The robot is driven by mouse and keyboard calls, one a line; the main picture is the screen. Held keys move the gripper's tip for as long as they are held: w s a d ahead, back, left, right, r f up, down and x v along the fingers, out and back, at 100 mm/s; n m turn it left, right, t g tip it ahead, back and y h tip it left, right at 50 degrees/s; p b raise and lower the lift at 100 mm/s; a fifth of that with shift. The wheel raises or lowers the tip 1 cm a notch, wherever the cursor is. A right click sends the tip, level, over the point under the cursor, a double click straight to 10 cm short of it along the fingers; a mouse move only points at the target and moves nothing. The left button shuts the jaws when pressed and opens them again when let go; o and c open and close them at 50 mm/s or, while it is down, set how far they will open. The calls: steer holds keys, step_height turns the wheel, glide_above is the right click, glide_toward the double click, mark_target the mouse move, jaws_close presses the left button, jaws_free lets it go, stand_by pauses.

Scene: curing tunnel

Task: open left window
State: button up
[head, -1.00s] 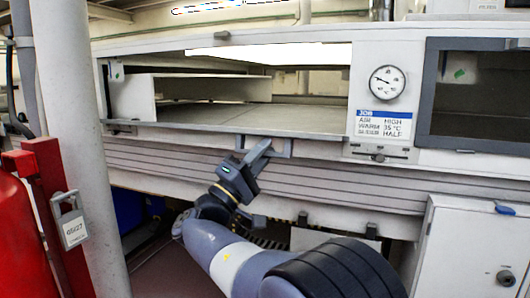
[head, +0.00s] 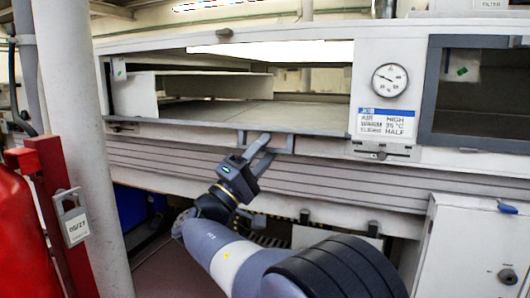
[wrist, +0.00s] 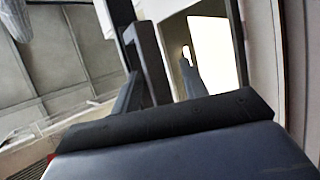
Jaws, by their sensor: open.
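The left window (head: 103,86) is the wide grey-framed opening in the white tunnel wall in the head view. Its lower edge bears a grey bracket handle (head: 288,145). The tunnel interior shows through the frame; I cannot tell whether a clear pane fills it. My gripper (head: 266,146) is at this handle from below, its two fingers apart. In the wrist view, the handle's grey bar (wrist: 150,62) appears between the open fingers (wrist: 160,86), nearer the left finger, with a gap to the right one. Contact with the left finger cannot be told.
A dark window (head: 475,95) is at the right, beyond a round gauge (head: 390,79) and a label plate (head: 385,124). A white pillar (head: 82,150) and red equipment (head: 22,235) stand at the left. A white cabinet (head: 470,250) stands at the lower right.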

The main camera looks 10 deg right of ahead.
steer(key=p+v, duration=0.1)
steer(key=v, duration=0.9)
steer(key=shift+f+p, duration=0.2)
steer(key=shift+p, duration=0.15)
steer(key=b+x, duration=0.2)
steer(key=x, duration=0.8)
steer(key=shift+w+d+r, duration=0.1)
steer(key=shift+d+r, duration=0.1)
steer(key=shift+r, duration=0.2)
